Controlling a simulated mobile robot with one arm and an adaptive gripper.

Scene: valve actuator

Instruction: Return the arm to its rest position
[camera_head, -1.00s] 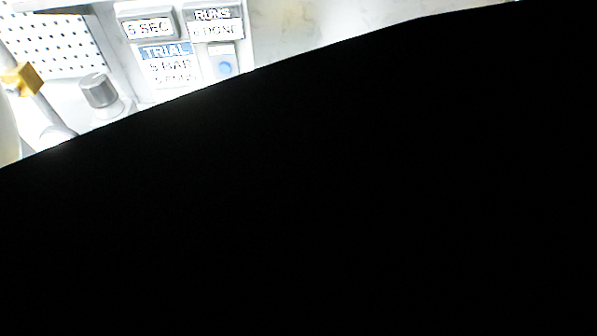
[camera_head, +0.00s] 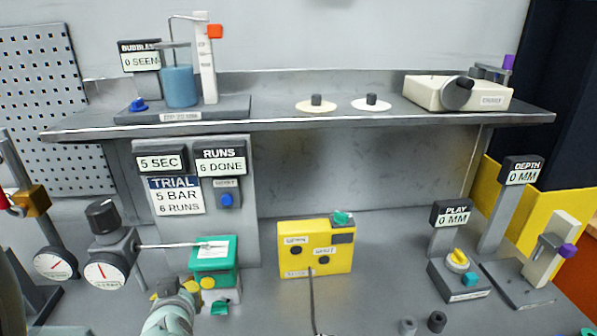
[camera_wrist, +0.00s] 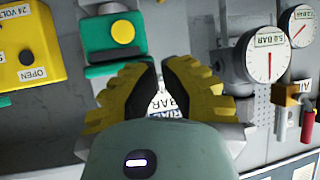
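My gripper (camera_head: 178,287) is at the lower left of the head view, in front of the green actuator box (camera_head: 214,253). Its grey body and yellow fingers are seen from behind. In the wrist view my gripper (camera_wrist: 160,68) shows yellow and black fingers with a narrow gap between the tips. The trial sign (camera_wrist: 164,103) shows through that gap, and nothing is held. The green box also shows in the wrist view (camera_wrist: 97,35), beyond the left finger. Whether the fingers touch anything cannot be told. Most of my arm is out of view.
The shelf (camera_head: 290,122) overhangs behind. Open bench lies between the yellow box and the play stand (camera_head: 451,214).

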